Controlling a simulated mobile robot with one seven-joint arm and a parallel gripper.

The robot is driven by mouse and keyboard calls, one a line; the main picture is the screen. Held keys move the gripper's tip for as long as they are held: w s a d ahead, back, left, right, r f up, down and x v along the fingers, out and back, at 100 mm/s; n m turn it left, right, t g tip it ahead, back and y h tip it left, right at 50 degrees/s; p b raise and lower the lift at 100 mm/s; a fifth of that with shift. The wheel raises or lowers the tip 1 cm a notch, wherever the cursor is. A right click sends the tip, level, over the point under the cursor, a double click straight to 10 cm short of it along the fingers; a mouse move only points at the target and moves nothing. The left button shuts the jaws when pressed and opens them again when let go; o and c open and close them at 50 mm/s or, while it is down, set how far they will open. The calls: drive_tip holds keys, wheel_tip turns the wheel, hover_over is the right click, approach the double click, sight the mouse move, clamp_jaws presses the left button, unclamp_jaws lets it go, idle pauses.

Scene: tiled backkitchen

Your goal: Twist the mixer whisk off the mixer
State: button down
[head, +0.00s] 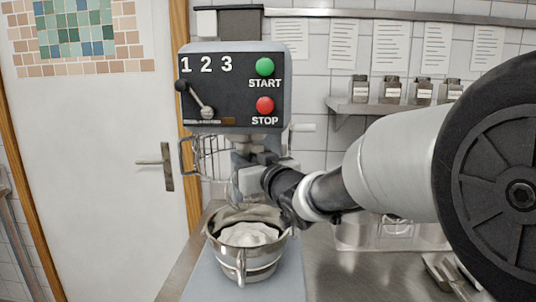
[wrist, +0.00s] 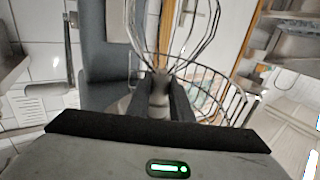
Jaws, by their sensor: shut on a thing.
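The mixer (head: 236,95) stands at the centre of the head view, with a black panel bearing a green START and a red STOP button. Its bowl (head: 246,262) sits below and holds a white mass. In the wrist view my gripper (wrist: 160,97) is shut on the neck of the whisk (wrist: 160,80), whose wire loops spread beyond the fingers. In the head view my gripper (head: 252,180) is under the mixer head, above the bowl, partly hidden by my arm. The whisk's joint with the mixer is not clearly visible.
A wire guard (head: 207,157) curves around the left of the mixing area; it shows in the wrist view (wrist: 238,104) beside my gripper. A steel counter (head: 345,270) lies right, with containers (head: 395,235) behind my arm. A shelf with jars (head: 390,92) hangs behind.

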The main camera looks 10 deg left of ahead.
drive_tip(key=shift+r+n+g+y+p, duration=0.15)
drive_tip(key=shift+n+g+y+p, duration=0.15)
drive_tip(key=shift+y+p, duration=0.15)
idle(0.3)
drive_tip(key=shift+r+n+g+y+p, duration=0.15)
drive_tip(key=shift+n+g+y+p, duration=0.15)
drive_tip(key=shift+p, duration=0.6)
drive_tip(key=shift+n+g+y+p, duration=0.5)
drive_tip(key=shift+g+y+p, duration=0.05)
drive_tip(key=shift+g+p, duration=0.05)
drive_tip(key=shift+n+g+y+p, duration=0.3)
drive_tip(key=shift+p, duration=0.5)
drive_tip(key=shift+f+n+g+y+p, duration=0.2)
drive_tip(key=shift+n+g+y+p, duration=0.3)
drive_tip(key=shift+g, duration=0.1)
drive_tip(key=shift+r+g+p, duration=0.15)
drive_tip(key=shift+g+p, duration=0.15)
drive_tip(key=shift+p, duration=0.15)
drive_tip(key=shift+n+g+y+p, duration=0.5)
drive_tip(key=shift+n+g+p, duration=0.2)
drive_tip(key=shift+f, duration=0.3)
